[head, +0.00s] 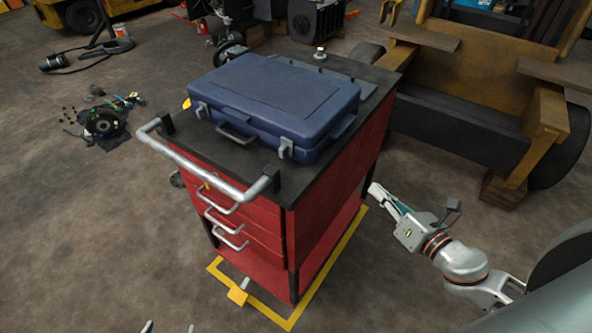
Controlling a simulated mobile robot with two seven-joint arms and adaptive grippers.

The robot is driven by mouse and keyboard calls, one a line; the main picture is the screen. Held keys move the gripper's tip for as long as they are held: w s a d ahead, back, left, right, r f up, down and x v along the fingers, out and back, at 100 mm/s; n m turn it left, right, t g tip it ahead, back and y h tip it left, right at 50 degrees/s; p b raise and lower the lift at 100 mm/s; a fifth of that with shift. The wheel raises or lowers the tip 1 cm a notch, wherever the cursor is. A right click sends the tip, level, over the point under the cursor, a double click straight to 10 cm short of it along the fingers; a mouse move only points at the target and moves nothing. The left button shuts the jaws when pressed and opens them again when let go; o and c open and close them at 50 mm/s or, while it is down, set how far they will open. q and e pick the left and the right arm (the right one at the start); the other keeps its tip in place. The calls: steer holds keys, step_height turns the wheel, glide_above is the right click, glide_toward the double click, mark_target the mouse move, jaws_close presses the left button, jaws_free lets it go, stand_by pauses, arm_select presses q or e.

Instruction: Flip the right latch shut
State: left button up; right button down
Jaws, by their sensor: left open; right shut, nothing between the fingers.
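A closed blue case (275,95) lies flat on the black top of a red tool cart. Its right latch (286,148) is a grey tab on the front face, near the right front corner. The left latch (201,110) is near the left front corner; a carrying handle (236,133) is between them. I cannot tell from here how far either latch is flipped. My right gripper (375,192) is shut and empty, beside the cart's right side, lower than the case and apart from it. My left gripper (169,327) shows only its open fingertips at the bottom edge.
The red cart (328,185) has a grey push bar (205,170) along its front, below the case. A small knobbed object (320,54) stands behind the case. The stripped forklift (470,90) is at the right back.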

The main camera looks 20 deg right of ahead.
mark_target(286, 153)
arm_select(q)
step_height(286, 153, down, 6)
steer(key=s+b, duration=0.1)
steer(key=b, duration=0.5)
steer(key=shift+d+f, duration=0.2)
steer(key=shift+d, duration=0.1)
arm_select(e)
steer(key=a+r+n+g+y, duration=0.1)
steer(key=a+r+n+y, duration=0.2)
steer(key=n, duration=1.1)
steer(key=a+r+n+g+y, duration=0.1)
steer(key=a+r+n+y, duration=0.3)
steer(key=n, duration=1.1)
steer(key=shift+s+a+r+y, duration=0.2)
steer(key=shift+a+y, duration=0.6)
steer(key=shift+a, duration=0.3)
steer(key=shift+w, duration=0.1)
